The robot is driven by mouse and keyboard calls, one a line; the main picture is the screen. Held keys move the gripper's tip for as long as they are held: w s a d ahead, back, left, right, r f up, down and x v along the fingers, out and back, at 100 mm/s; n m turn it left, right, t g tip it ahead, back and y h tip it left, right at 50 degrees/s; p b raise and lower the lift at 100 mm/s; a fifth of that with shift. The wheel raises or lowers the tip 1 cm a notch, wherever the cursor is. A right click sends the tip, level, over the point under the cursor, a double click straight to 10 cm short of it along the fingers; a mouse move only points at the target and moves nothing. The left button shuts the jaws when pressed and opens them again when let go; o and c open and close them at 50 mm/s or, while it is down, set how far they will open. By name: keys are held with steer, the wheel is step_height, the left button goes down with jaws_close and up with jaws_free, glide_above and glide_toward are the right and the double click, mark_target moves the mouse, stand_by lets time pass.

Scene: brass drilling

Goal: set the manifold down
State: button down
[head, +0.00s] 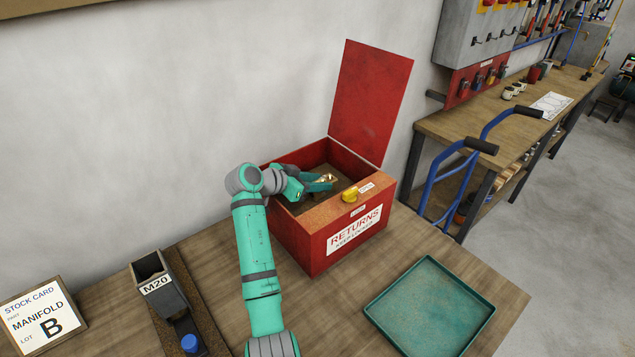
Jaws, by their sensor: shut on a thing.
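My teal arm reaches from the bottom of the head view to the red returns box. My gripper (320,183) is inside the box opening, pointing right. It is shut on a small brass-coloured piece, the manifold (328,177), which shows only partly at the fingertips. The returns box (306,240) stands on the wooden table with its red lid (372,100) raised at the back. I cannot tell whether the manifold touches the box floor.
A yellow knob (350,194) sits on the box's front ledge. An empty green tray (432,310) lies at the front right. An M20 bin (160,285) and a stock card reading manifold, lot B (42,315) stand at the left. A blue-framed trolley (450,180) is beyond the table.

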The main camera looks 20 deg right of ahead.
stand_by(0.3)
steer(key=c, duration=1.3)
jaws_free()
steer(key=shift+f, duration=0.1)
steer(key=shift+o, duration=0.2)
steer(key=shift+a+r, duration=0.2)
steer(key=v, duration=1.1)
steer(key=shift+a, duration=0.3)
steer(key=shift+s+r, duration=0.1)
steer(key=shift+s, duration=0.05)
